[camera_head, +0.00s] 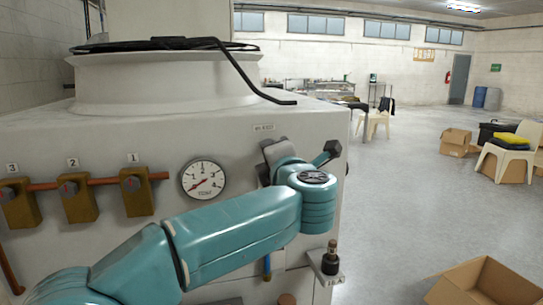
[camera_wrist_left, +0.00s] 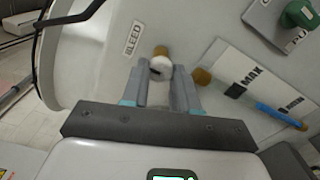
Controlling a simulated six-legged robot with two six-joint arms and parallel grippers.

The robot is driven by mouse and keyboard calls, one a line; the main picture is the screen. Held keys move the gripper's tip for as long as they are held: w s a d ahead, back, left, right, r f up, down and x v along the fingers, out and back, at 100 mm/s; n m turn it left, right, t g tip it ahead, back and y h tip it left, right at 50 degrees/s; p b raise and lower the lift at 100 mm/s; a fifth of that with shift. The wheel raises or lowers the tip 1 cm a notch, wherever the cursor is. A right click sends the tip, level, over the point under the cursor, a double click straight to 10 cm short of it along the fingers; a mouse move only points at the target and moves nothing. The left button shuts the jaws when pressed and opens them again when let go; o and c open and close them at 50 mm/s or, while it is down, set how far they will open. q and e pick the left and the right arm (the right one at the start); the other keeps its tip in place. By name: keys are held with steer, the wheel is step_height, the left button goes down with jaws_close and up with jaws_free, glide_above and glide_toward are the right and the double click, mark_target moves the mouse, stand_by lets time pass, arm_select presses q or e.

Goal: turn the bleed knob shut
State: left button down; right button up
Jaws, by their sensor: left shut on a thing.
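The bleed knob (camera_wrist_left: 161,67) is a small pale round knob with a dark mark, on a brass-coloured stem, in the left wrist view. The BLEED label (camera_wrist_left: 132,38) is beside it on the pale machine wall. My left gripper (camera_wrist_left: 160,75) has its two grey fingers on either side of the knob and is shut on it. In the head view my teal left arm reaches across the machine front, and its wrist hides the knob and the fingertips. My right gripper is in neither view.
A round gauge (camera_head: 203,179) and three numbered brass valves, including valve 1 (camera_head: 138,191), are on the machine front (camera_head: 110,140). A sight tube (camera_wrist_left: 279,115) with MAX and lower marks and a green knob (camera_wrist_left: 300,13) are nearby. Open floor and cardboard boxes (camera_head: 485,283) lie right.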

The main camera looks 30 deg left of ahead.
arm_select(q)
steer(key=shift+f, duration=0.15)
steer(key=c, duration=0.9)
jaws_free()
steer(key=shift+s, duration=0.1)
steer(key=shift+o, duration=0.2)
steer(key=shift+d, duration=0.1)
steer(key=b+v, duration=0.1)
steer(key=v, duration=1.5)
steer(key=shift+b, duration=0.35)
